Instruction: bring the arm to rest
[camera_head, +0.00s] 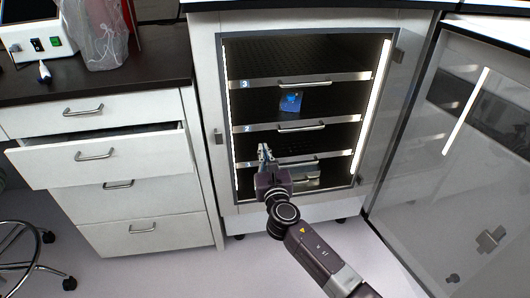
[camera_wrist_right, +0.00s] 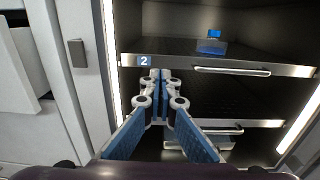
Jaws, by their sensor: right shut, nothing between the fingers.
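My right arm reaches up from the bottom right in the head view. Its gripper (camera_head: 266,152) is in front of the open cabinet, at the height of the lower shelves. In the right wrist view the gripper (camera_wrist_right: 160,80) has its blue-padded fingers together with nothing between them. It points at the shelf edge marked 2 (camera_wrist_right: 140,60). It looks clear of the shelves, though how far in front I cannot tell. My left gripper is not in view.
The lit cabinet (camera_head: 212,60) has several pull-out shelves with bar handles. A blue-lit clear item (camera_head: 291,101) stands on a middle shelf; it also shows in the wrist view (camera_wrist_right: 212,44). A glass door (camera_head: 440,150) stands open at right. A drawer (camera_head: 95,155) sticks out at left.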

